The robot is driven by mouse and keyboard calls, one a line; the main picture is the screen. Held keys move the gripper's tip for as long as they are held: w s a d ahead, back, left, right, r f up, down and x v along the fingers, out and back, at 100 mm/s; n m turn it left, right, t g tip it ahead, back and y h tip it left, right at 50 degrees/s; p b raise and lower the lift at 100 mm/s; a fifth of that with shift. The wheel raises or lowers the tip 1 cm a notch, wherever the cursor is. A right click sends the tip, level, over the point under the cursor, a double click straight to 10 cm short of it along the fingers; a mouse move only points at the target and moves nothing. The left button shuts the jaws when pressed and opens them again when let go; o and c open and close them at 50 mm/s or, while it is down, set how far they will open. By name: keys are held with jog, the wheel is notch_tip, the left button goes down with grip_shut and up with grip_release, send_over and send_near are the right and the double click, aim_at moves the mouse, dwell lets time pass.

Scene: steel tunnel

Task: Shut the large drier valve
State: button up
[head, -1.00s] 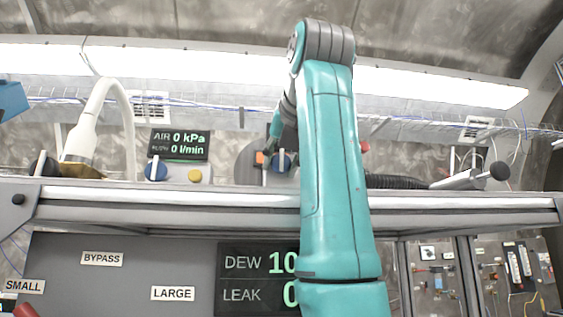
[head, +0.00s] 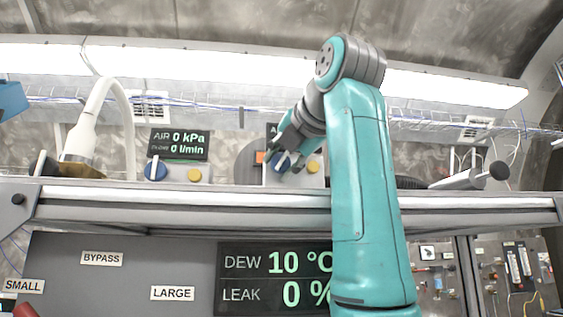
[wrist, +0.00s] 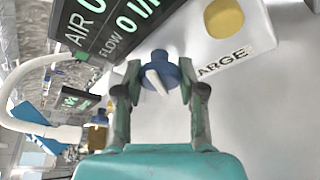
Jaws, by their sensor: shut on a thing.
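The large drier valve is a blue round knob (head: 280,163) with a white pointer, on a pale box behind the bench's upper rail. In the wrist view the blue knob (wrist: 160,70) sits between my two fingers, beside a label (wrist: 224,62) of which "ARGE" shows. My gripper (head: 288,157) is shut on this knob, one finger on each side; it also shows in the wrist view (wrist: 162,88). The white pointer is tilted in the head view. My fingers hide part of the knob there.
A yellow button (head: 313,166) is on the same box. To the left stand a similar blue knob (head: 155,171), a yellow button (head: 194,176) and an air display (head: 179,144) reading 0. A white hose (head: 118,95) arches at far left. The metal rail (head: 180,197) runs in front.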

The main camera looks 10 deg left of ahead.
dwell(0.4)
jog(key=o, duration=1.1)
jog(key=shift+o, duration=0.2)
jog(key=v, duration=0.8)
